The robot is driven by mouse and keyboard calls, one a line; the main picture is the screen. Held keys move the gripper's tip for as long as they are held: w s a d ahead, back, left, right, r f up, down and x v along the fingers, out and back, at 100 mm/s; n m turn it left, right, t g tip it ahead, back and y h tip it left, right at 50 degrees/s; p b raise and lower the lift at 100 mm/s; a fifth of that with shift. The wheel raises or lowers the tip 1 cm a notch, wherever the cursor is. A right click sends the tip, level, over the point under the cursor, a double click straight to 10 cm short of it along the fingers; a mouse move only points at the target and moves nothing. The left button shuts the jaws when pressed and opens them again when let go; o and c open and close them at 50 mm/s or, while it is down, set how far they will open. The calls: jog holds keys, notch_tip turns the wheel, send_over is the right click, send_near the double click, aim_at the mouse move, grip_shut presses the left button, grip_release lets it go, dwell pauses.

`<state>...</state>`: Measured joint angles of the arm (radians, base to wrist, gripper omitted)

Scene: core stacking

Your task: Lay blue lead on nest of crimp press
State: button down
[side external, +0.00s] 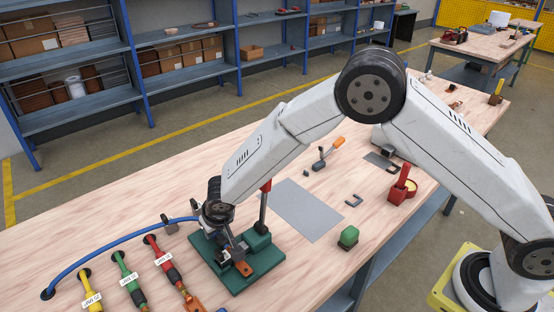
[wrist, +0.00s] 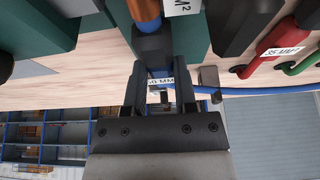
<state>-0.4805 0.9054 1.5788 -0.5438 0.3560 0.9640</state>
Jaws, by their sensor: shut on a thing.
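The crimp press (side external: 256,244) has a dark green base and a lever with a red grip, and it stands on the wooden bench. My gripper (side external: 222,230) is low at the press, pointing down, and it is shut on the blue lead (side external: 110,246). The blue lead arcs from a hole in the bench at left to my gripper. In the wrist view, the fingers (wrist: 160,88) close around the lead by its white label, with a dark sleeve (wrist: 153,45) and copper lug (wrist: 145,12) beyond. The nest is mostly hidden; I cannot tell whether the lead touches it.
Yellow (side external: 90,294), green (side external: 129,277) and red (side external: 168,268) leads lie left of the press. A grey mat (side external: 306,210), a green block (side external: 348,238) and a red holder (side external: 402,187) are to the right. The mat is bare.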

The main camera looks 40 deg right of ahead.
jog(key=shift+f, duration=0.2)
jog(key=shift+c, duration=1.6)
grip_release()
jog(key=shift+v, duration=3.9)
